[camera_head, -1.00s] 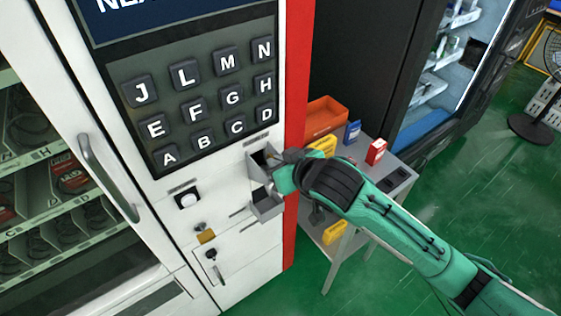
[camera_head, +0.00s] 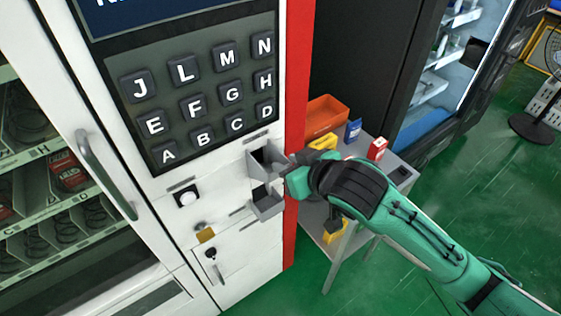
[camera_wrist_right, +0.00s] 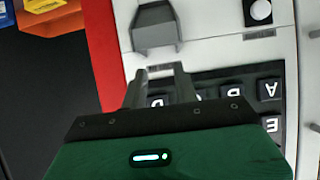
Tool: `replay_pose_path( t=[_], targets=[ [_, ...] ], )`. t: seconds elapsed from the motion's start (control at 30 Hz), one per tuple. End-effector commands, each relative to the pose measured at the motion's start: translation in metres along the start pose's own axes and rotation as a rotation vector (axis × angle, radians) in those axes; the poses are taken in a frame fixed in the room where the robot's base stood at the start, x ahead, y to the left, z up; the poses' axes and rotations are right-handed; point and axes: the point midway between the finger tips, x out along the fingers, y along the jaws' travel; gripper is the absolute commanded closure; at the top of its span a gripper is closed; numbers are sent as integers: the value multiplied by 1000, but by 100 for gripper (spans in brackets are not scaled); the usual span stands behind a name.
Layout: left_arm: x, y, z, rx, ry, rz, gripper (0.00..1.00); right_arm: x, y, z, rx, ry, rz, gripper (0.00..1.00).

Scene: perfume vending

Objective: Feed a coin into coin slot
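The white vending machine front carries two grey metal holders, an upper one (camera_head: 264,157) and a lower one (camera_head: 266,204); I cannot tell for sure which is the coin slot. One grey holder shows in the right wrist view (camera_wrist_right: 155,28), beyond the fingertips. My right gripper (camera_head: 284,166) is just right of the upper holder in the head view. My left gripper is out of view.
The letter keypad (camera_head: 205,100) is above the holders. A white button (camera_head: 188,197) and a brass-coloured lock (camera_head: 206,236) are left of them. Right of the red edge stands a grey table (camera_head: 336,238) with an orange bin (camera_head: 326,118) and small boxes. Green floor lies beyond.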

Motion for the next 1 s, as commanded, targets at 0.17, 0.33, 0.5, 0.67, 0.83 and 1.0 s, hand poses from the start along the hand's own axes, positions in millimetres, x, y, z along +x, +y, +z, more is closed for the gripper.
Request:
replay_pose_path(
  t=[0.17,0.33,0.5,0.67,0.83,1.0],
  targets=[
    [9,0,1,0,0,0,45,-42,0,2,-2,4,0,70],
    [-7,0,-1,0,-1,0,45,-72,0,-5,2,-4,1,70],
    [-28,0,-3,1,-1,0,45,-79,1,-5,4,-3,2,70],
    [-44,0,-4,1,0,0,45,-86,1,-4,3,-4,2,70],
    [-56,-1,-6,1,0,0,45,-90,0,-2,1,-2,1,70],
    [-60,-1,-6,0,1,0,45,-92,0,-1,-1,-1,0,70]
  ],
)
